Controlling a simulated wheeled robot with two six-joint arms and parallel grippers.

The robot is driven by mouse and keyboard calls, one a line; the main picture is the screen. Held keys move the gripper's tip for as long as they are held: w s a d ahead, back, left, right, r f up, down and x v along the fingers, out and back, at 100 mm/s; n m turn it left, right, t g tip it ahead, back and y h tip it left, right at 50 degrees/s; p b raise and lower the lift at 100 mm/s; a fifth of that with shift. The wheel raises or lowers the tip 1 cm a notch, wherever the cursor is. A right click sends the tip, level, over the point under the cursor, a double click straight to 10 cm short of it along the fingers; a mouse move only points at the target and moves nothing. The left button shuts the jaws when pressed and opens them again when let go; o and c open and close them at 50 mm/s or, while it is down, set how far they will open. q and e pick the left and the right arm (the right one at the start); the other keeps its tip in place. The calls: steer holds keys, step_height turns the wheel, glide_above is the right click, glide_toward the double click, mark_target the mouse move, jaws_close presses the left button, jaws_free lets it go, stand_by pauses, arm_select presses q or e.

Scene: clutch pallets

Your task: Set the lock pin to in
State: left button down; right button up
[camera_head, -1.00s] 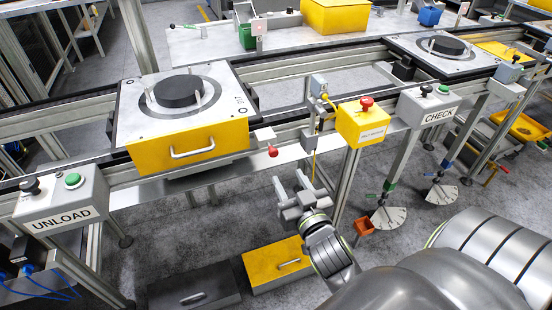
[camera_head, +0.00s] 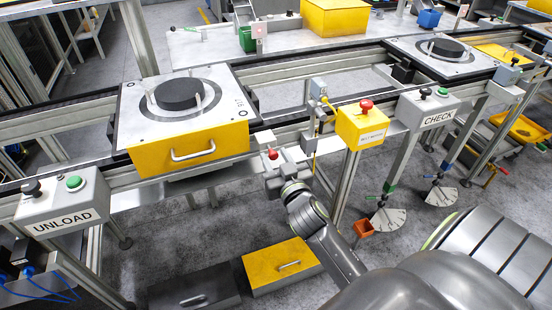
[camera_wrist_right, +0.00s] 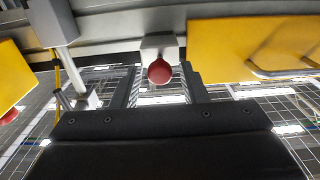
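The lock pin (camera_head: 272,153) is a red ball knob on a pale block at the conveyor's front rail, just right of the yellow pallet drawer (camera_head: 190,148). In the right wrist view the red knob (camera_wrist_right: 159,71) sits between my fingers, with the pale block (camera_wrist_right: 159,45) behind it. My right gripper (camera_head: 280,163) is at the knob; its fingers (camera_wrist_right: 160,85) are open, with a gap showing on each side of the knob. The head view partly hides the fingertips. My left gripper is out of view.
The yellow drawer (camera_wrist_right: 255,50) with its handle is close beside the fingers in the wrist view. A yellow box with a red button (camera_head: 362,124) and a thin post stand right of the gripper. The UNLOAD box (camera_head: 62,205) is at left. The floor below is partly clear.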

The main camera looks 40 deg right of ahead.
jaws_close()
steer(key=shift+b+x, duration=0.35)
steer(key=shift+x, duration=0.6)
steer(key=shift+r, duration=0.15)
steer(key=shift+c, duration=1.4)
jaws_free()
steer(key=o, duration=0.4)
steer(key=shift+w, duration=0.1)
steer(key=shift+o, duration=0.2)
